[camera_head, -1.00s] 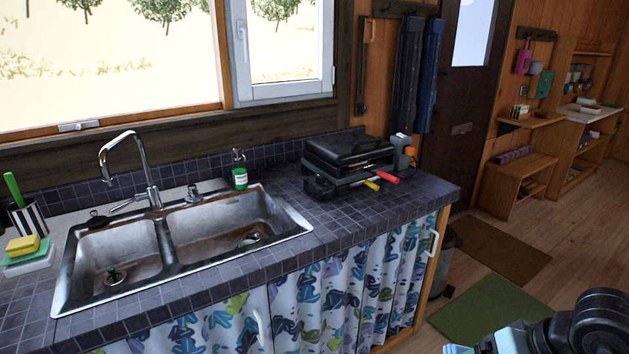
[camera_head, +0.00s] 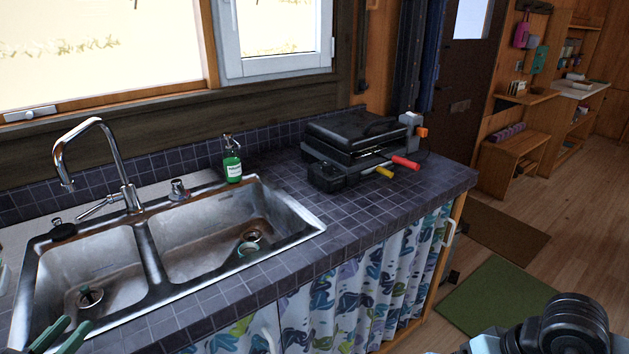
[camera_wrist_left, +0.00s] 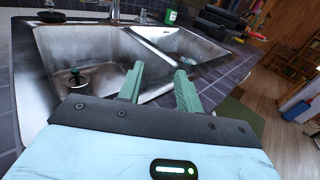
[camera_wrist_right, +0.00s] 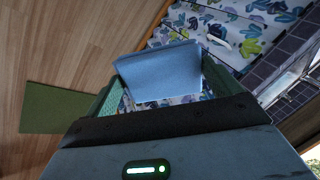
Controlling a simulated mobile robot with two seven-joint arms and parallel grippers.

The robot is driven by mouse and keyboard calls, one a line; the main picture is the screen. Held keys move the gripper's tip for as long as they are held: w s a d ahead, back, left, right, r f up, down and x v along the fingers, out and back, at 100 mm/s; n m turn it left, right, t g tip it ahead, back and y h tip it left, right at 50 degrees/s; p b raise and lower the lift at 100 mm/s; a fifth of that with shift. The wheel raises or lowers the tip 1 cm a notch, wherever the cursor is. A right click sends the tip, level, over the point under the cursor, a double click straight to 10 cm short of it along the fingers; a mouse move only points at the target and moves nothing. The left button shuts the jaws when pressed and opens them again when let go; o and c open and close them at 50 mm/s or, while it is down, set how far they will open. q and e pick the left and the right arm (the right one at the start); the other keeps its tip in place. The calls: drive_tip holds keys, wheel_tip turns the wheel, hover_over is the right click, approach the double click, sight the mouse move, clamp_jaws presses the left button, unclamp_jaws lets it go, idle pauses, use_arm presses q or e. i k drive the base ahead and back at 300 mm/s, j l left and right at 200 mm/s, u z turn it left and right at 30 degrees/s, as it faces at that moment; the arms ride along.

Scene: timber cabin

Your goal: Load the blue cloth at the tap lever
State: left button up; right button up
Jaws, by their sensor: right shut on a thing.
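The chrome tap (camera_head: 128,185) stands behind the double sink, and its lever (camera_head: 98,208) points left and down. The blue cloth (camera_wrist_right: 160,72) shows only in the right wrist view, as a pale blue folded piece. My right gripper (camera_wrist_right: 165,90) is shut on it, with a green finger at each side. My left gripper (camera_head: 62,337) enters at the lower left of the head view, in front of the left basin and below the lever. It is open and empty, and its fingers also show apart over the sink in the left wrist view (camera_wrist_left: 158,86).
The steel sink (camera_head: 150,262) has two basins with drains. A green soap bottle (camera_head: 232,165) stands behind it. A patterned curtain (camera_head: 345,290) hangs below; open floor lies right.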

sight(109, 199)
drive_tip(key=i+j, duration=0.2)
drive_tip(key=j, duration=0.15)
drive_tip(key=i+j, duration=0.4)
drive_tip(key=j, duration=0.25)
